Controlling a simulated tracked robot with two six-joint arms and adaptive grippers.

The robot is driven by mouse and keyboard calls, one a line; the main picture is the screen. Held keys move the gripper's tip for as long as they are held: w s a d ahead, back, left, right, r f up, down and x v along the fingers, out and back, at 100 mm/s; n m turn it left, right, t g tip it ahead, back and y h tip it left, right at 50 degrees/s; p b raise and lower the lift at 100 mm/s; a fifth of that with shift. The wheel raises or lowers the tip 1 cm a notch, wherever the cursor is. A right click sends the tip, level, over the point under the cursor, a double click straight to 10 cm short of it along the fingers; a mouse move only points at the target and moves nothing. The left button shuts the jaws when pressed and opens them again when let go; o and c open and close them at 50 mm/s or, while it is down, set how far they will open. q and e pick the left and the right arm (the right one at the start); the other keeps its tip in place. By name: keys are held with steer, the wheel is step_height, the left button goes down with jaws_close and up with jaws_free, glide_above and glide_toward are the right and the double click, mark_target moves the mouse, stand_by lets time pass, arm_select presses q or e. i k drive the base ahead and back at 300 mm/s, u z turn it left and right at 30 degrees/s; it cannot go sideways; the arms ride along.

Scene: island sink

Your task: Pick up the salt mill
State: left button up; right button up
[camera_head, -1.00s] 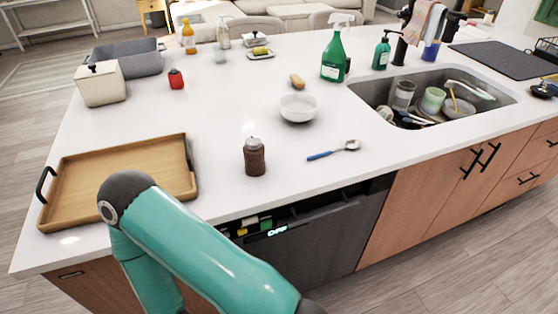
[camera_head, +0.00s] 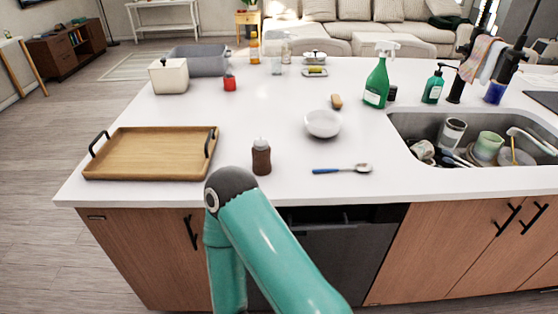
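A small dark brown container with a pale, rounded top (camera_head: 261,157) stands upright near the front edge of the white island counter (camera_head: 240,113); it looks like the salt mill. A teal arm of mine with a dark grey joint rises from the bottom of the view, just left of and in front of it. The arm's joint is apart from the container in the picture. Neither of my grippers shows, and nothing visible is holding the container.
A wooden tray (camera_head: 150,174) lies left of it, and a blue-handled spoon (camera_head: 342,169) lies to the right. A white bowl (camera_head: 322,124) stands behind the spoon. The sink (camera_head: 402,122) with dishes is at right. Counter behind the container is clear.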

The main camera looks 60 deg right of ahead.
mark_target(262, 162)
steer(key=z, duration=1.1)
steer(key=k, duration=0.2)
steer(key=z, duration=0.15)
steer(key=i, duration=0.25)
steer(key=u, duration=0.45)
